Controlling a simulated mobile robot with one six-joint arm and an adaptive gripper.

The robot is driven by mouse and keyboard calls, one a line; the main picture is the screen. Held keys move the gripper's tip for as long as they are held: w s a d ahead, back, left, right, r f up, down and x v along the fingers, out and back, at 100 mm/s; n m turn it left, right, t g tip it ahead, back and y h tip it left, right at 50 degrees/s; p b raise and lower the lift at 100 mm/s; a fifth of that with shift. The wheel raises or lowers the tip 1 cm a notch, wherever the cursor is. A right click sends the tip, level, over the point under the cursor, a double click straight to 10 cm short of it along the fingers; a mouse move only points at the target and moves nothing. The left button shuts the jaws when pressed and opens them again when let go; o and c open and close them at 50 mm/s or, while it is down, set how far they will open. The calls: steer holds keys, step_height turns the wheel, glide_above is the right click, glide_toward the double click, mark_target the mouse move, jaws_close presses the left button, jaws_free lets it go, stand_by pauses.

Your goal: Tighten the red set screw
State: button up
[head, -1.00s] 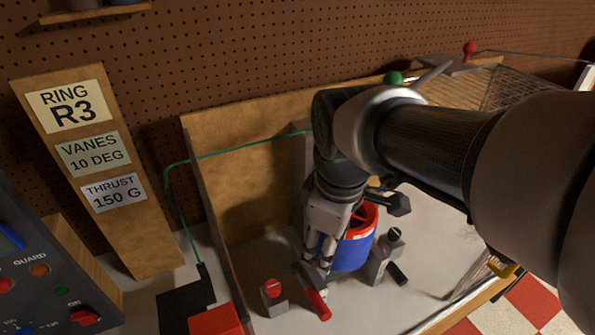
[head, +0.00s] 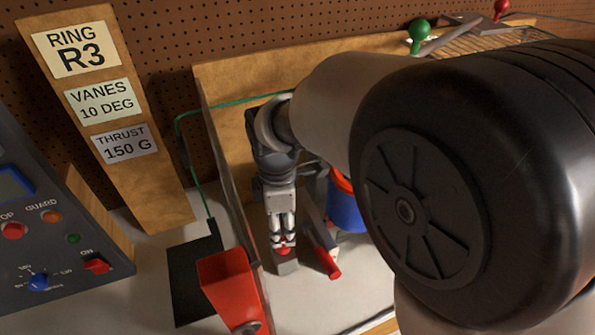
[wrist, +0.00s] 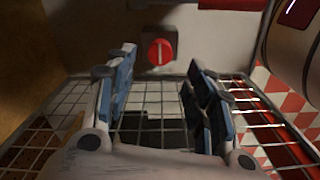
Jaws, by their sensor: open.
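The red set screw (head: 284,250) sits on top of a small grey block (head: 287,267) on the bench floor. In the wrist view the screw (wrist: 160,52) shows as a round red head with a pale slot, lined up between and beyond the fingertips. My gripper (head: 283,242) points down just over the screw, and its fingertips partly hide it. In the wrist view my gripper (wrist: 161,62) is open, with blue-padded fingers apart and nothing between them. I cannot tell whether the fingertips touch the screw.
A red-ended bar (head: 330,263) lies close on the right of the block. The blue and red duct (head: 346,210) stands behind it. A red box (head: 228,285) is on the left, near the control panel (head: 50,240). My arm hides much of the right side.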

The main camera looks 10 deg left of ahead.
mark_target(283, 243)
step_height(283, 243, down, 7)
steer(key=shift+f+b, duration=0.15)
steer(key=shift+b, duration=0.9)
steer(key=shift+c, duration=0.4)
steer(key=c, duration=1)
